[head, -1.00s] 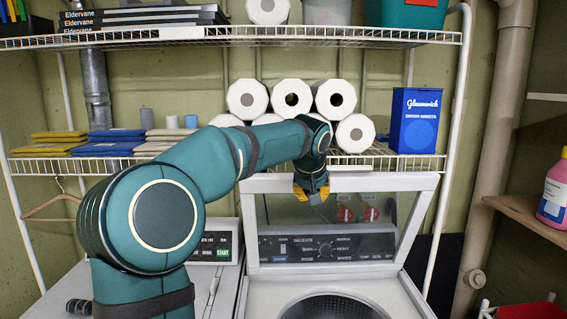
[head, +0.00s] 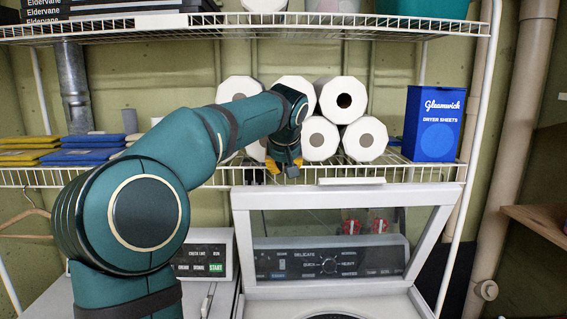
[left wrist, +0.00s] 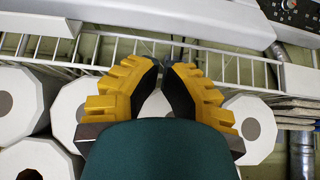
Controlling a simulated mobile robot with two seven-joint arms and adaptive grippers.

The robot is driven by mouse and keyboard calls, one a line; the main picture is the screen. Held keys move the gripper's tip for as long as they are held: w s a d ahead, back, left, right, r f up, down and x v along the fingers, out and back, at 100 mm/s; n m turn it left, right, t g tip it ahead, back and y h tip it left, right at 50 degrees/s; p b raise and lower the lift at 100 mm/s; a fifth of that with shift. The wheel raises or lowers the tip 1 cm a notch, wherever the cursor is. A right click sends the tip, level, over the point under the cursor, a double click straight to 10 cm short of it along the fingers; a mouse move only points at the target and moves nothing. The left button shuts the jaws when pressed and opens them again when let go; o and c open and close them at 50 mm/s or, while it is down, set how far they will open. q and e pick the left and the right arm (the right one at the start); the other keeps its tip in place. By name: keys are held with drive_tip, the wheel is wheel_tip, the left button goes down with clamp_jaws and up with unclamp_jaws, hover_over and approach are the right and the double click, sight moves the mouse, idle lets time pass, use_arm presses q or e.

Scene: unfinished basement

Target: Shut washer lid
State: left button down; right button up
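The washer lid (head: 440,215) stands raised, a white frame around a clear window, hinged at the back of the washer (head: 290,305). The opening and part of the drum show below it at the bottom edge of the head view. My left gripper (head: 285,170) points down just above the lid's top edge, near its left corner, in front of the paper rolls. In the left wrist view its yellow fingers (left wrist: 165,64) converge with a narrow gap and hold nothing visible; whether they count as open or shut is unclear. My right gripper is not in view.
A wire shelf (head: 400,172) runs behind the lid, with paper rolls (head: 343,101) and a blue dryer sheets box (head: 433,123). A control panel (head: 325,262) lies behind the lid window. A second machine (head: 203,257) stands left. A wooden shelf (head: 545,222) is at right.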

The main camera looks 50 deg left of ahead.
use_arm(q)
drive_tip(key=x, duration=0.6)
drive_tip(key=shift+w+a+f, duration=0.15)
drive_tip(key=shift+w+a, duration=0.05)
drive_tip(key=shift+a, duration=0.05)
